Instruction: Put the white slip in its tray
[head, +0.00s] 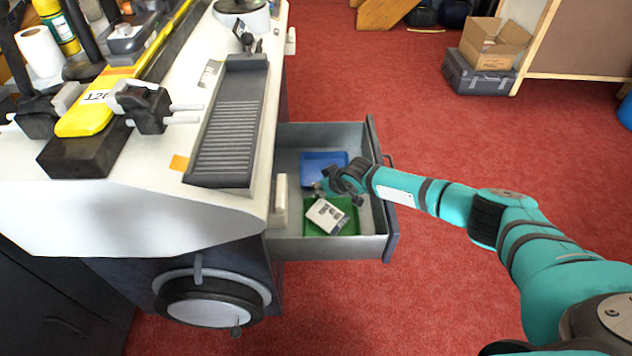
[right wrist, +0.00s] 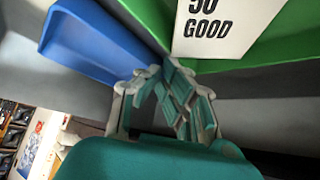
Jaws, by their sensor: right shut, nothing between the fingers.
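The white slip (head: 326,215), with dark print, lies at an angle over the green tray (head: 348,228) in the open drawer. In the right wrist view the slip (right wrist: 222,30) shows the word "GOOD", with the green tray (right wrist: 285,58) around it. Whether it lies flat on the tray floor I cannot tell. The blue tray (head: 323,160) is behind the green one and also shows in the right wrist view (right wrist: 85,45). My right gripper (head: 322,188) is shut and empty, just above the slip near where the trays meet. My left gripper is not in view.
The grey drawer (head: 345,245) stands out from the bench (head: 225,205). A pale block (head: 281,198) stands along its left inner side. A ribbed dark holder (head: 228,125) sits at the bench edge above. The red floor right of the drawer is clear.

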